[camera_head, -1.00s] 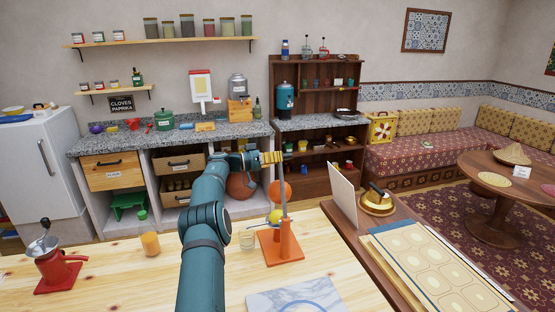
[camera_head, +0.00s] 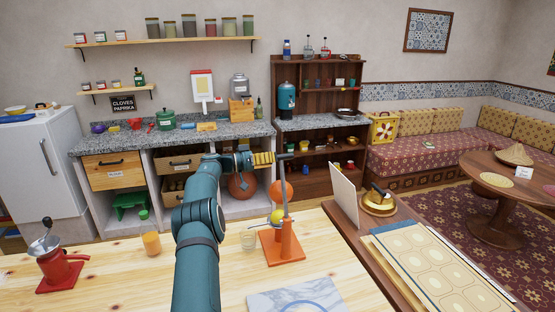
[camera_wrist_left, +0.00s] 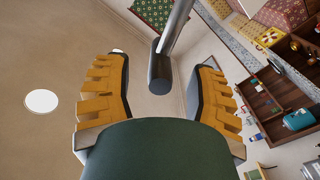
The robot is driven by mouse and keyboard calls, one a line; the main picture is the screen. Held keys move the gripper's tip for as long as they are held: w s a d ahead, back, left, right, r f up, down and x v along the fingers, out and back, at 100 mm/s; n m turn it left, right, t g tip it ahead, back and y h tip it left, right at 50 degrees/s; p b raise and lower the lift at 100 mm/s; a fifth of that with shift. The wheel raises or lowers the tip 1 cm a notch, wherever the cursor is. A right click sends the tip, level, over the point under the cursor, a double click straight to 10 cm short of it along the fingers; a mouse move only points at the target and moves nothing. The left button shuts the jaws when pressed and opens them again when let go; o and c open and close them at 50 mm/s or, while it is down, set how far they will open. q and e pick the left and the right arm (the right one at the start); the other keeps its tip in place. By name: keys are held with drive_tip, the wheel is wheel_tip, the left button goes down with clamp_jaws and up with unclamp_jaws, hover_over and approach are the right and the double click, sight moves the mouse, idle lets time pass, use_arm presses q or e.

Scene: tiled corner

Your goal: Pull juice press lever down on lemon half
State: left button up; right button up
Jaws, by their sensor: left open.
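The orange juice press (camera_head: 288,243) stands on the light wooden table. Its grey lever (camera_head: 286,200) points up, nearly upright, with a dark grip at its top. A yellow lemon half (camera_head: 277,216) shows at the press, beside the lever's lower part. My left gripper (camera_head: 274,157) is at the height of the lever's top, its yellow fingers pointing right toward it. In the left wrist view the gripper (camera_wrist_left: 161,62) is open, and the lever's dark grip (camera_wrist_left: 159,76) shows between the fingers, with gaps on both sides. My right gripper is not in view.
A red grinder (camera_head: 55,268) is at the table's left. A marble board (camera_head: 295,297) lies in front. A white panel (camera_head: 343,194) stands to the right.

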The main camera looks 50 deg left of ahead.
use_arm(q)
drive_tip(key=v, duration=0.9)
